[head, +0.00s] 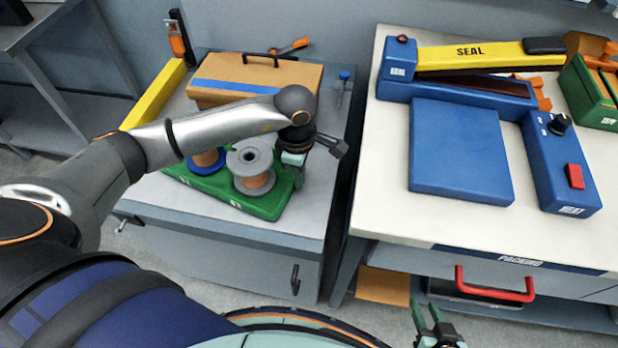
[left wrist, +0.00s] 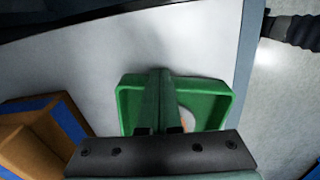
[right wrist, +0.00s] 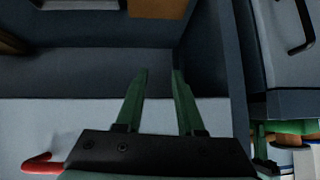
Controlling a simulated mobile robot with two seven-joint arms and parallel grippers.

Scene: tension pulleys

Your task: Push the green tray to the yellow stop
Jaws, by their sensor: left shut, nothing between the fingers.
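The green tray (head: 262,207) lies on the left cabinet top, holding a grey-flanged spool (head: 250,162) and a blue-flanged spool (head: 208,163). My arm hides part of the tray. The yellow stop (head: 155,95) is a long bar along the cabinet's left edge, beyond the arm. My left gripper (head: 296,178) is shut and empty, pointing down at the tray's right end. In the left wrist view its fingers (left wrist: 160,85) overlap the tray (left wrist: 205,85); whether they touch it is unclear. My right gripper (head: 426,308) is open and empty, low in front of the packing bench; it also shows in the right wrist view (right wrist: 160,85).
A cardboard box with a blue stripe (head: 255,82) stands behind the tray. The packing bench (head: 385,200) stands to the right, with a blue sealer (head: 460,95) and a red drawer handle (head: 495,292).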

